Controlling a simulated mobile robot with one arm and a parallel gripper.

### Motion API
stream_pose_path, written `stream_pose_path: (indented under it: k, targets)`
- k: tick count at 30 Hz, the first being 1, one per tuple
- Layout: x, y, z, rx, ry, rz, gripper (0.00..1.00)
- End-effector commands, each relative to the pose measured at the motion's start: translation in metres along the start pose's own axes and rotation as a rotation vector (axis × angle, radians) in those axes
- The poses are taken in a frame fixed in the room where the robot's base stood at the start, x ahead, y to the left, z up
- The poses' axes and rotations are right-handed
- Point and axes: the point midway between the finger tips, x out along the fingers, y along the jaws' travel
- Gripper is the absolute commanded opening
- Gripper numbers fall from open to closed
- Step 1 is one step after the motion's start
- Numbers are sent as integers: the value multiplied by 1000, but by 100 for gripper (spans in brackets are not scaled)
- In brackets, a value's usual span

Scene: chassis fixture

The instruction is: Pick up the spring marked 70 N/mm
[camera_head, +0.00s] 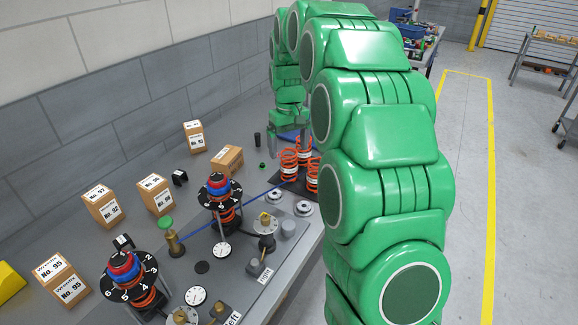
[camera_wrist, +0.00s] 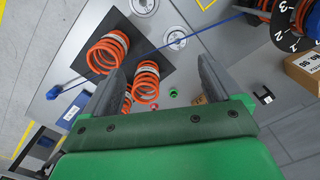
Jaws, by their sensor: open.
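Three orange coil springs with pale label bands stand on a dark square mat (camera_wrist: 91,69) at the far end of the bench. In the head view they are a left spring (camera_head: 288,165), a back spring (camera_head: 304,151) and a right spring (camera_head: 313,176). The wrist view shows one spring (camera_wrist: 107,53) outside the left finger, one (camera_wrist: 146,84) between the fingers, and one (camera_wrist: 126,103) partly hidden by the left finger. I cannot read the band markings, so I cannot tell which is 70 N/mm. My gripper (camera_wrist: 161,66) is open, above the springs, holding nothing visible.
A blue rod (camera_head: 258,197) runs from the mat area across the bench. Two fixtures with numbered black discs (camera_head: 219,191) (camera_head: 128,276) hold springs nearer. Several cardboard boxes (camera_head: 103,206) stand along the wall side. A small green part (camera_wrist: 174,92) and red part (camera_wrist: 155,106) lie near the springs.

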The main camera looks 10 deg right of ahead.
Motion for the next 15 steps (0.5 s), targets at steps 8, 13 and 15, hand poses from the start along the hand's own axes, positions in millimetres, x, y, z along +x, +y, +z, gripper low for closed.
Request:
stream_pose_path:
  k: [8,13,15]
  targets:
    - [28,26,-54,-20,12,9,92]
    - [43,39,-79,-30,21,16,92]
    - [48,43,-86,-34,24,18,92]
